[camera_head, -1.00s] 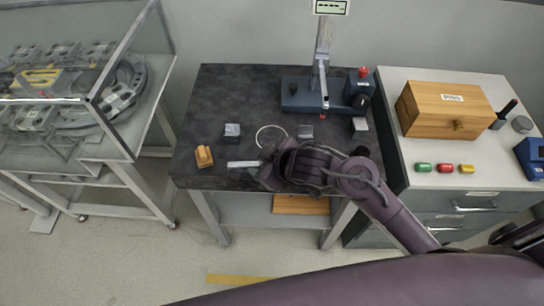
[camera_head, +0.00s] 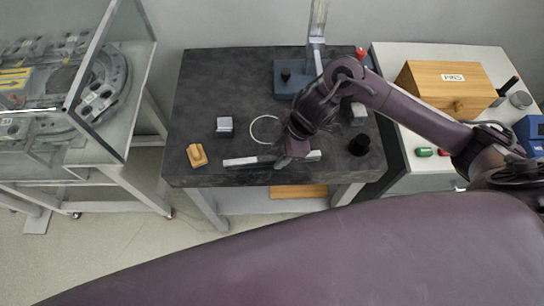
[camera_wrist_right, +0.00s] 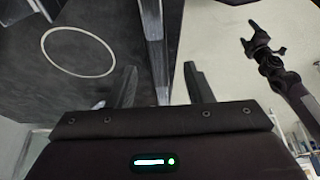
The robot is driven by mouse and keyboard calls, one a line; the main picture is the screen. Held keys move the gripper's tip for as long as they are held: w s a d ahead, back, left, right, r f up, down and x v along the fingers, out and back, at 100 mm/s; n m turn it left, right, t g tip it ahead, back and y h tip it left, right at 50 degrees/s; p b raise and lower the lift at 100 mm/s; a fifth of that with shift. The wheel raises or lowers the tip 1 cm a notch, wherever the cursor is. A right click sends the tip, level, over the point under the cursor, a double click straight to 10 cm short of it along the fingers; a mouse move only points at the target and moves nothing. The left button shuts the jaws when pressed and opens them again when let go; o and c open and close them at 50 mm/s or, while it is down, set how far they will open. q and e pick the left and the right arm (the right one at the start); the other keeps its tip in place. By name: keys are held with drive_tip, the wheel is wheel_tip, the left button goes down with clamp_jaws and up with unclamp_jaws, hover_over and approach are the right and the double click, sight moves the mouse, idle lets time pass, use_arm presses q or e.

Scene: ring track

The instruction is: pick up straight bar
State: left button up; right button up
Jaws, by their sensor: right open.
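The straight bar (camera_head: 240,161) is a thin silver strip lying near the front edge of the dark bench. Its two ends show on either side of my right gripper (camera_head: 287,160), which hides its middle. In the right wrist view the bar (camera_wrist_right: 153,40) runs down between the two fingers of my right gripper (camera_wrist_right: 160,87). The fingers are apart, with a gap on each side of the bar. A dark jointed arm with a claw-like end, likely my left gripper (camera_wrist_right: 264,48), shows at the upper right there; its jaw state is unclear.
A thin pale ring (camera_head: 265,129), a grey block (camera_head: 224,126), a wooden block (camera_head: 197,155) and a black knob-like piece (camera_head: 359,145) lie on the bench (camera_head: 200,90). A blue-based press (camera_head: 290,78) stands behind. A glass case is left; a cabinet with a wooden box (camera_head: 440,85) is right.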

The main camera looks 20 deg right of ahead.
sight(273, 157)
drive_tip(key=x, duration=0.3)
drive_tip(key=shift+w, duration=0.1)
clamp_jaws()
use_arm(q)
drive_tip(key=shift+w+r, duration=0.3)
drive_tip(key=shift+w, duration=0.5)
use_arm(e)
drive_tip(key=shift+w, duration=0.1)
